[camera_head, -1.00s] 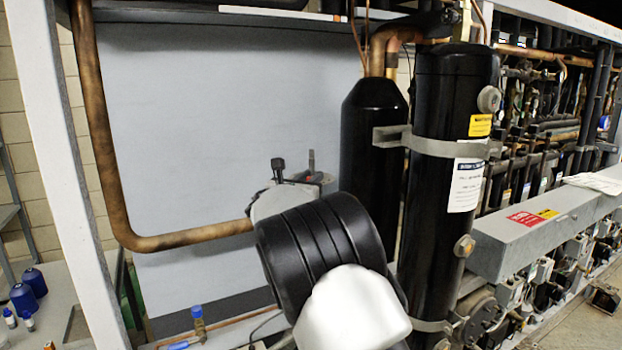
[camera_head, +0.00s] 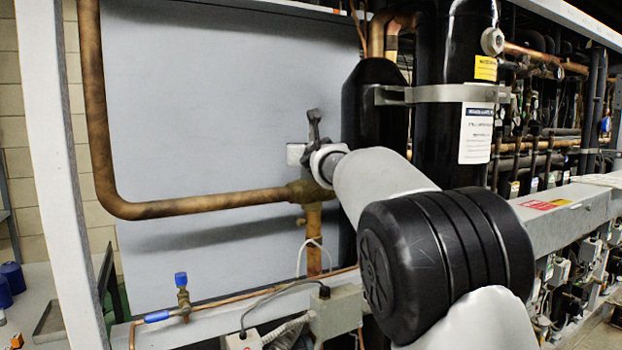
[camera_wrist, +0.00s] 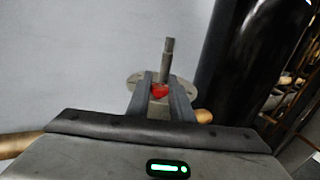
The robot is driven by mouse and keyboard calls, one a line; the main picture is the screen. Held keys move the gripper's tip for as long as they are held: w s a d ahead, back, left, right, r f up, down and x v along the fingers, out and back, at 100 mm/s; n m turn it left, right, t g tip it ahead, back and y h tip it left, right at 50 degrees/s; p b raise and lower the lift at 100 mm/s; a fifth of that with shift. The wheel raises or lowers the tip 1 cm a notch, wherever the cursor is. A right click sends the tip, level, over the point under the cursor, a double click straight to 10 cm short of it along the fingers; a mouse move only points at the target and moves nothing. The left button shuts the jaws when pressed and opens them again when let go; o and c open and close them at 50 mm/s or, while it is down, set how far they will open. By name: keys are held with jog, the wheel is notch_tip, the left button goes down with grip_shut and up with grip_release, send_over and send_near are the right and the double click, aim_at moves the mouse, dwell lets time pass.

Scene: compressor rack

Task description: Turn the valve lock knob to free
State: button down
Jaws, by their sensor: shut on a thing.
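In the wrist view my gripper (camera_wrist: 161,80) has its two dark fingers closed on a small red part (camera_wrist: 159,91), which looks like the valve lock knob. A grey metal stem (camera_wrist: 168,58) stands up just beyond the fingertips. A round grey flange (camera_wrist: 136,80) shows around and behind the fingers. In the head view the brass valve body (camera_head: 310,190) sits where the copper pipe (camera_head: 220,203) meets a vertical pipe. My arm reaches to it from the right and hides the knob. The knob's marked position cannot be read.
Black upright vessels (camera_head: 455,130) stand close to the right of the valve. A grey panel (camera_head: 220,110) lies behind. A small blue-capped valve (camera_head: 182,290) and a grey box (camera_head: 337,310) sit below. A white frame post (camera_head: 45,150) is at the left.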

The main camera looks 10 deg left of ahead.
jog(key=shift+f+n+g+y+b, duration=0.15)
jog(key=shift+n+g+y+b, duration=0.35)
jog(key=shift+n+y+b, duration=0.9)
jog(key=shift+y+b, duration=0.4)
jog(key=shift+b, duration=0.45)
jog(key=c, duration=1.6)
grip_release()
jog(key=shift+o, duration=0.2)
jog(key=b+v, duration=0.4)
jog(key=v, duration=1.3)
jog(key=shift+s+r+b, duration=0.2)
jog(key=shift+r+b, duration=0.1)
jog(key=shift+b, duration=0.1)
